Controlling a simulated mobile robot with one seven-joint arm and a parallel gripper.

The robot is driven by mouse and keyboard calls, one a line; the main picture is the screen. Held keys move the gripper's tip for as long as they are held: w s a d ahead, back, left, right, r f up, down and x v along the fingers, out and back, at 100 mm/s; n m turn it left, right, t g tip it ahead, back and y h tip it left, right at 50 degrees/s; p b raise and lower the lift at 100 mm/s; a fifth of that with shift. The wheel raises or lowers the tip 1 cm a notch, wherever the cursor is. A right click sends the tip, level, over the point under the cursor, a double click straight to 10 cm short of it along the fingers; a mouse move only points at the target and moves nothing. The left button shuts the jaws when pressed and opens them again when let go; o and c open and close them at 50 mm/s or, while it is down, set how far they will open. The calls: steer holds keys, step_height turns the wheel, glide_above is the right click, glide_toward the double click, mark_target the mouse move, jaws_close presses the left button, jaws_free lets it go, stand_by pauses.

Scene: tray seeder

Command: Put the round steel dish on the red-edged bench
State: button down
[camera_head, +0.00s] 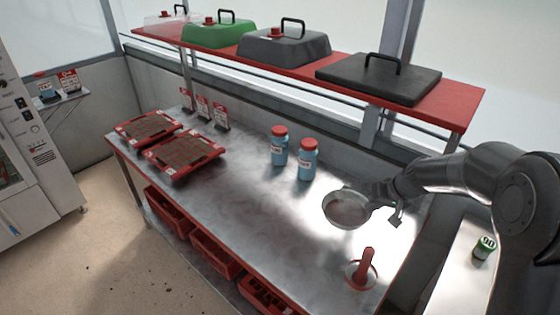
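The round steel dish (347,211) is a shallow grey bowl at the right of the view, over the right part of the red-edged bench (240,200). The bench has a shiny steel top and a thin red border. My gripper (375,203) comes in from the right and is at the dish's right rim, seemingly shut on it. The fingertips are small and partly hidden by the rim. I cannot tell clearly how high the dish is above the steel top.
Two blue red-capped bottles (308,160) stand behind left of the dish. A red-handled tool (364,270) stands in front. Red trays of soil (185,154) are at the far left. A red shelf (450,105) holds lids above. The bench's middle is clear.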

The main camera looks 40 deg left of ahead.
mark_target(329, 206)
steer(key=shift+n+g, duration=0.5)
steer(key=shift+n, duration=0.4)
steer(key=s+a, duration=0.1)
steer(key=a, duration=0.2)
steer(key=s+a+f, duration=0.1)
steer(key=s+a, duration=0.1)
steer(key=a, duration=0.1)
steer(key=s+a, duration=0.2)
steer(key=a, duration=0.2)
steer(key=shift+s+f, duration=0.15)
steer(key=s+a+f, duration=0.1)
steer(key=a+f, duration=0.1)
steer(key=a, duration=0.1)
steer(key=s+a+f, duration=0.1)
steer(key=a+f, duration=0.1)
steer(key=a, duration=0.2)
steer(key=s+a+f, duration=0.1)
steer(key=a+f, duration=0.1)
steer(key=a, duration=0.1)
steer(key=shift+s+a+f, duration=0.15)
steer(key=shift+a+f, duration=0.05)
steer(key=shift+f, duration=0.05)
steer(key=shift+a+f, duration=0.1)
steer(key=shift+a, duration=0.05)
steer(key=shift+f, duration=1.95)
steer(key=shift+f, duration=0.15)
steer(key=c, duration=1.7)
jaws_free()
